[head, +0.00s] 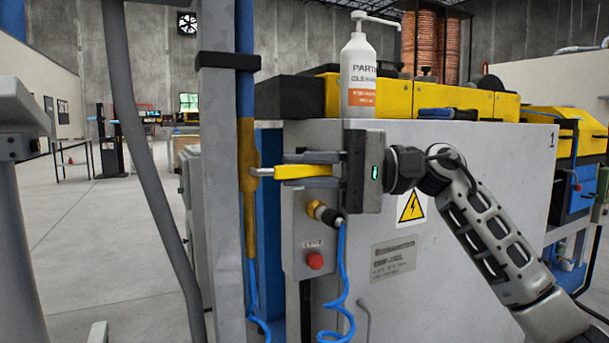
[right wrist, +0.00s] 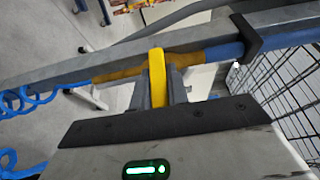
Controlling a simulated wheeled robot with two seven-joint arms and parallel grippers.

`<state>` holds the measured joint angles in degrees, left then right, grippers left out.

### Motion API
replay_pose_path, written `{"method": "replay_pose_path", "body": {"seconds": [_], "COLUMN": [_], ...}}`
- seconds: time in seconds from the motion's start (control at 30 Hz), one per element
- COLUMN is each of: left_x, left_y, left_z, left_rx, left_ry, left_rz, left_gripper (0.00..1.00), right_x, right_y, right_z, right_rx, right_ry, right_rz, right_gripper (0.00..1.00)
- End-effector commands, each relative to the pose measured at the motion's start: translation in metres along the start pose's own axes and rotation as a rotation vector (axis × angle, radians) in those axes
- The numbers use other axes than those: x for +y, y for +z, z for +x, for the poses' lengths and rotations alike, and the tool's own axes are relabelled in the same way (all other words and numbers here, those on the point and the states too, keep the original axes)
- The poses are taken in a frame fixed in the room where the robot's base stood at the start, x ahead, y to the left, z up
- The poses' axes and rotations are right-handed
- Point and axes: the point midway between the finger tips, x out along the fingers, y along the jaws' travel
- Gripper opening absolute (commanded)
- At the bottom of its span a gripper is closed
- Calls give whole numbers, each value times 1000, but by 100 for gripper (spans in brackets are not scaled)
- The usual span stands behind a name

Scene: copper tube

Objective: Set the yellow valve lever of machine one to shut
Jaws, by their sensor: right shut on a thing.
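The yellow valve lever (head: 300,171) points sideways to the right from a metal stem on the upright pipe (head: 248,185), which is yellow in its middle part and blue above and below. The lever looks about level, across the pipe. My right gripper (head: 292,170) is shut on the lever, one finger above it and one below. In the right wrist view the lever (right wrist: 157,78) stands between the two grey fingers (right wrist: 158,88). The grey machine cabinet (head: 470,170) marked "1" is behind my right arm. My left gripper is not in view.
A grey post (head: 218,190) stands beside the pipe. A control box with a red button (head: 315,260) and coiled blue hoses (head: 343,290) hang below my right gripper. A white pump bottle (head: 358,75) stands on the machine. Open floor (head: 105,250) lies at left.

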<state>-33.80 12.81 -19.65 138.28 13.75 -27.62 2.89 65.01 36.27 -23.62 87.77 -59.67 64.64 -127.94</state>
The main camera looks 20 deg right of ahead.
Motion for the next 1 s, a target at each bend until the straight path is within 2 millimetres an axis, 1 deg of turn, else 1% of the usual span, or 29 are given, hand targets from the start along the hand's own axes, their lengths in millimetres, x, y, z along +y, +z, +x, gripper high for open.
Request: {"method": "replay_pose_path", "body": {"seconds": [0.23,0.27,0.3,0.33,0.6,0.73,0.87,1.0], "left_x": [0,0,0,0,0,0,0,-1], "left_y": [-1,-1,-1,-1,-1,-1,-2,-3], "left_z": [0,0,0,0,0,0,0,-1], "left_rx": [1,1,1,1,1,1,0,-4], "left_ry": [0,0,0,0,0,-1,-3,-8], "left_rz": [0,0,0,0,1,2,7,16], "left_gripper": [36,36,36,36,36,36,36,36], "right_x": [0,0,0,0,0,0,0,0], "right_y": [-1,-1,-1,-1,0,-1,-1,-1], "right_z": [0,0,0,0,0,-7,-28,-62], "right_rx": [3,3,3,2,0,1,4,6], "right_ry": [-5,-5,-5,-4,-2,-1,0,-1], "right_rz": [6,6,6,6,4,4,5,6], "right_gripper": [0,19,30,38,38,38,38,38]}}
